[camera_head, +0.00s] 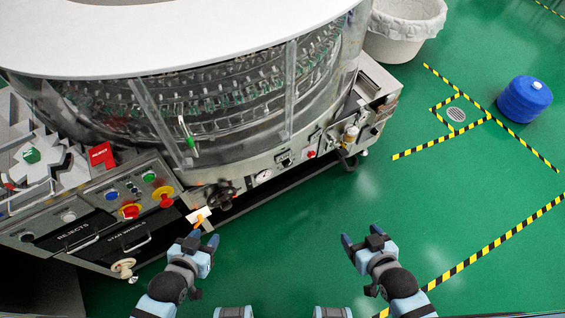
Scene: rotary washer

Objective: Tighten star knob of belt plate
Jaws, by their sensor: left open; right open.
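A dark, lobed knob (222,194), which looks like the star knob, sits on the lower front of the round washer, left of a small gauge. A small white plate (196,215) is just left of and below it; I cannot tell if this is the belt plate. My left gripper (203,240) is open and empty, just below the white plate and short of the knob. A small orange piece shows at the plate's lower edge. My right gripper (362,238) is open and empty over the green floor, well right of the knob.
The washer's clear curved guard (230,110) rises behind the knob. A control panel (85,225) with red and yellow buttons and drawers is at left. A white lined bin (400,45) and a blue drum (525,98) stand farther off.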

